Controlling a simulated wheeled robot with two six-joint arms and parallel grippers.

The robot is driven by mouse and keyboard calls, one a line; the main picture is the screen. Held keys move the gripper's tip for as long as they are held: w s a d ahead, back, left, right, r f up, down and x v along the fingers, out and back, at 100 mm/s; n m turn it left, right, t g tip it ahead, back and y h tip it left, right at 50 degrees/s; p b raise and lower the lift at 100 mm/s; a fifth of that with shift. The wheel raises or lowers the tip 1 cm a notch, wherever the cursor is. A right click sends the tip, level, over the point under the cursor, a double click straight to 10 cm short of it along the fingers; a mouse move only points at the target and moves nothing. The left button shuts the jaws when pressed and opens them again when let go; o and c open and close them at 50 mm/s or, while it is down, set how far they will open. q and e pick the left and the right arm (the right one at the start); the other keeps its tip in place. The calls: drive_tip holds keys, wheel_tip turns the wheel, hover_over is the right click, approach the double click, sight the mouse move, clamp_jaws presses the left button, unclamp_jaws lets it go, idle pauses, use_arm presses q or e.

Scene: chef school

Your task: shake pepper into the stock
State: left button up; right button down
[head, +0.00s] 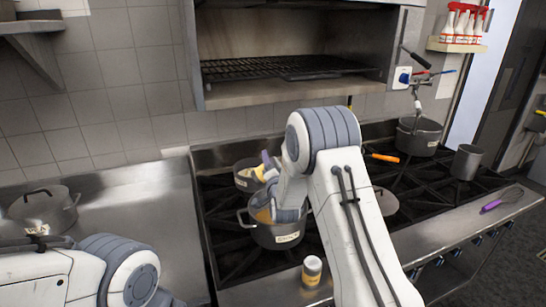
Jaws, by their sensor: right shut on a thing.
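A grey pot (280,238) with a pale label and side handles stands on the front left of the stove. Orange-yellow liquid (264,215), which looks like the stock, shows at its left inside. My right gripper (288,212) is over this pot, partly hidden by its own arm. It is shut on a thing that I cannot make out.
A second pot (243,183) stands behind, its contents partly hidden. A lidded pot (44,210) stands on the left steel counter (140,215). At right are a pot (418,138), a tall pot (466,162) and a purple-handled whisk (502,198). A shelf (290,92) overhangs the stove.

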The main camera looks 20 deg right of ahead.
drive_tip(key=shift+a+r+m+b, duration=0.1)
drive_tip(key=shift+r+m+b, duration=0.45)
drive_tip(key=shift+m, duration=1.35)
drive_tip(key=shift+a+r+m+b, duration=0.15)
drive_tip(key=shift+m+b, duration=0.75)
drive_tip(key=shift+m, duration=1)
drive_tip(key=shift+d+r+m+b, duration=0.1)
drive_tip(key=shift+r+m+b, duration=0.45)
drive_tip(key=shift+m, duration=1.35)
drive_tip(key=shift+f, duration=0.15)
